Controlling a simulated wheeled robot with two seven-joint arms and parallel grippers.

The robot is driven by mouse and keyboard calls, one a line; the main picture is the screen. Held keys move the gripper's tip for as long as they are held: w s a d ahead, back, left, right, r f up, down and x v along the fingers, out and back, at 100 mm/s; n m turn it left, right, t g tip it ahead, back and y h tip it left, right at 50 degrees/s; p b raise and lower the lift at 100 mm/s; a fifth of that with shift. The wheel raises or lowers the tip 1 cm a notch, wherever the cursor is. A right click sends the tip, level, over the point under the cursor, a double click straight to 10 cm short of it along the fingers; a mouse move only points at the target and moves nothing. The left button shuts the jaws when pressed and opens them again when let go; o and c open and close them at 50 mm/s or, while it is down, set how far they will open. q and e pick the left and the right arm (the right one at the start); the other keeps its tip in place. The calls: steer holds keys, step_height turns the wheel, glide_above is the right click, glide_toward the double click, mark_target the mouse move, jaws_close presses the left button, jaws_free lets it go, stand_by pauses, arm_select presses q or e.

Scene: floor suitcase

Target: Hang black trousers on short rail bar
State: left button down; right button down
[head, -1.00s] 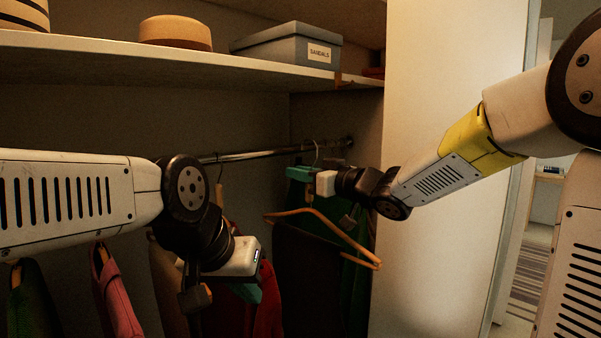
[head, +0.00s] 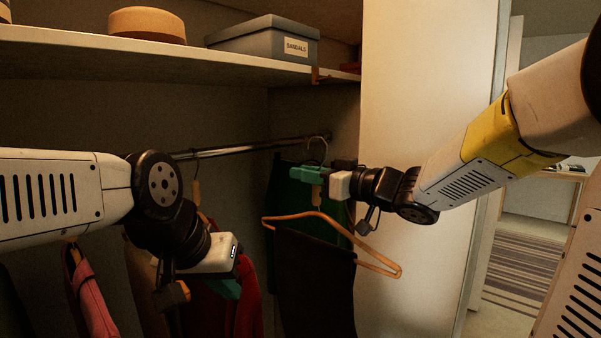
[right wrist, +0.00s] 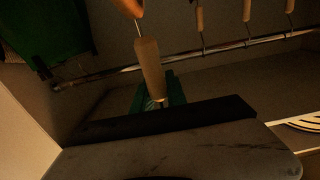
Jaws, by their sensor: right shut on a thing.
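The black trousers (head: 313,285) hang over a wooden hanger (head: 378,262). My right gripper (head: 312,176) is shut on the hanger's wooden neck, just below its hook, which also shows in the right wrist view (right wrist: 150,68). The short rail bar (head: 245,147) runs across the closet under the shelf. The hook shows close to the rail's right end in the head view; I cannot tell whether it is over the bar or in front of it. My left gripper (head: 222,282) is low at the left, before hanging clothes; its fingers are mostly hidden.
A green garment (head: 283,195) hangs behind the trousers near the rail's right end. Red (head: 248,305) and pink (head: 92,295) garments hang further left. A shelf (head: 120,60) above holds a grey sandals box (head: 262,42) and a tan round box (head: 147,24). A pale panel (head: 425,120) bounds the right.

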steer(key=v, duration=1.4)
steer(key=shift+s+d, duration=0.15)
stand_by(0.4)
stand_by(0.4)
